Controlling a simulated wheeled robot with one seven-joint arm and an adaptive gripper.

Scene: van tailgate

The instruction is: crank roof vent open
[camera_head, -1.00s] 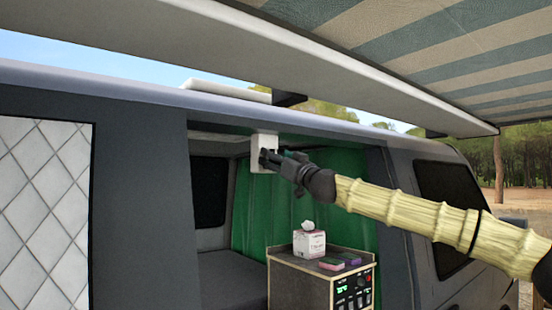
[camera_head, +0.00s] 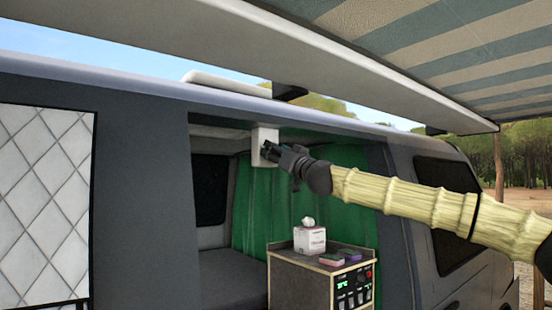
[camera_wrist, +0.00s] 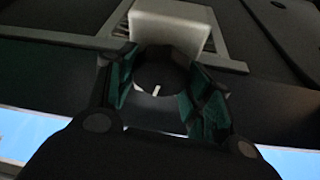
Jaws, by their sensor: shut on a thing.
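A white box-shaped housing (camera_head: 265,140) hangs under the van's roof edge, at the top of the side opening. It also shows in the wrist view (camera_wrist: 168,28). A dark round knob (camera_wrist: 160,72) with a short white mark sits at it in the wrist view. My gripper (camera_head: 268,152) is against the housing, and its green-padded fingers (camera_wrist: 158,88) are shut on the knob from both sides. The fingers hide the knob in the head view. A white vent lid (camera_head: 225,82) lies on the roof above; how far it is raised I cannot tell.
An awning (camera_head: 430,50) and its white case (camera_head: 330,68) overhang the van. Inside are a green curtain (camera_head: 262,210) and a cabinet (camera_head: 300,285) bearing a tissue box (camera_head: 309,238). A quilted panel (camera_head: 45,205) is at left.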

